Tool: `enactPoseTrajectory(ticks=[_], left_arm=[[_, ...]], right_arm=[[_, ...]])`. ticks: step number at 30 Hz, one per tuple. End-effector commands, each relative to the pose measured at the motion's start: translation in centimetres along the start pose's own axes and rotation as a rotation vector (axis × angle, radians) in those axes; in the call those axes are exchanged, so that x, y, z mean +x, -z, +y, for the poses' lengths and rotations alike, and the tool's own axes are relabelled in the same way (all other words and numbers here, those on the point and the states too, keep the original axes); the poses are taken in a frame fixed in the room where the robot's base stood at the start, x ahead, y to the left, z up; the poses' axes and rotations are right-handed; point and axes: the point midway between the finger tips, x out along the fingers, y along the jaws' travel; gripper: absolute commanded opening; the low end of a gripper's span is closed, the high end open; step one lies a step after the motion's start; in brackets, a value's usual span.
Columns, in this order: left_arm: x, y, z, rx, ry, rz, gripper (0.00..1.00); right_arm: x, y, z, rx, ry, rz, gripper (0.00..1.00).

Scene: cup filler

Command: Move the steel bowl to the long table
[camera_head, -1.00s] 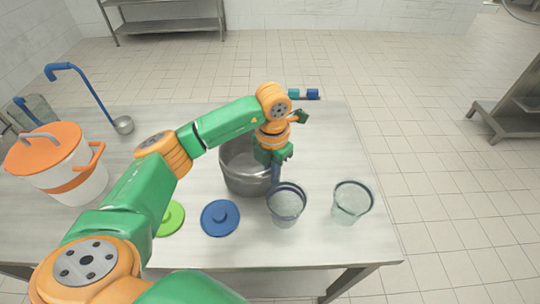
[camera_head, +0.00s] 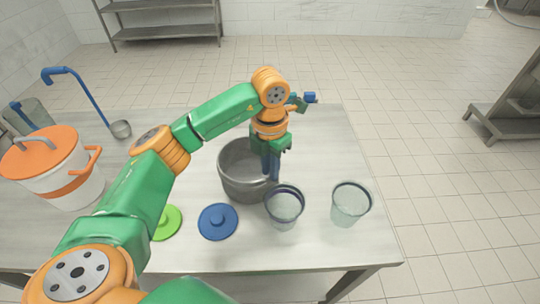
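The steel bowl (camera_head: 240,182), deep and grey, stands upright on a light-topped table (camera_head: 330,245). I cannot tell whether this is the long table. My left gripper (camera_head: 270,170) points down at the bowl's right side, its blue fingers close together by the rim. The wrist and fingers cover part of the rim, so whether they grip it is unclear. My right gripper is out of view.
Two clear cups (camera_head: 285,208) (camera_head: 350,205) stand close right of the bowl. A blue lid (camera_head: 217,221) and a green lid (camera_head: 168,222) lie in front.

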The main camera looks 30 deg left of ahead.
Motion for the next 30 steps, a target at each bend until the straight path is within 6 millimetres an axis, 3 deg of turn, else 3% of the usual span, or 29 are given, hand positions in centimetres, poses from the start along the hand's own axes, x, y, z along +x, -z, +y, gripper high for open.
enactPoseTrajectory(ticks=[3, 9, 25, 30], left_arm=[[-2.5, -0.1, 0.0, -0.001, -0.002, -0.005, 0.18], [-6.5, -0.1, 0.0, 0.0, -0.002, -0.002, 0.18], [-7.2, 0.0, 0.0, -0.001, 0.0, 0.001, 0.18], [-10.8, 0.0, 0.0, -0.001, 0.0, 0.001, 0.18]], right_arm=[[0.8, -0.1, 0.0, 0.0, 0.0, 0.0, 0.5], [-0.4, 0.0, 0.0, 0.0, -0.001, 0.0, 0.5], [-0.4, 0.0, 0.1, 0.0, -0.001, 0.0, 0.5], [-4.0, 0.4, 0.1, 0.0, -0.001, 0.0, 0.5]])
